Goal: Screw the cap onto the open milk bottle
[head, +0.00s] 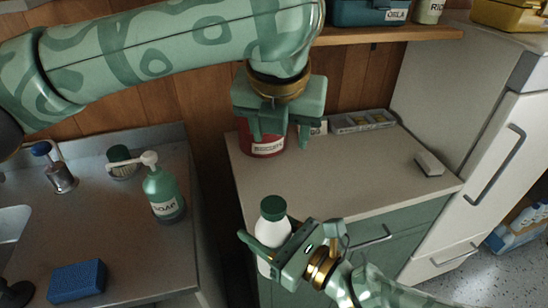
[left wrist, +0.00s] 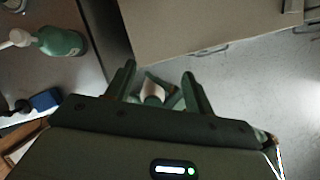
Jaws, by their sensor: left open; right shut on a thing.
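The white milk bottle (head: 273,229) is held upright in front of the counter's edge in the head view. A dark green cap (head: 273,207) sits on its mouth; I cannot tell how tightly. My right gripper (head: 268,246) is shut around the bottle's body, below the cap. My left gripper (head: 279,142) is open and empty, fingers pointing down, above and apart from the bottle. In the left wrist view a pale, partly hidden shape, likely the bottle (left wrist: 152,91), shows between and beyond the left fingers, with parts of my right gripper around it.
A red biscuit tin (head: 262,146) stands on the counter (head: 350,180) behind my left gripper. A grey tray (head: 362,122) and a small white box (head: 429,164) lie farther right. A soap bottle (head: 163,192) and blue sponge (head: 77,279) are on the left worktop. The counter's middle is clear.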

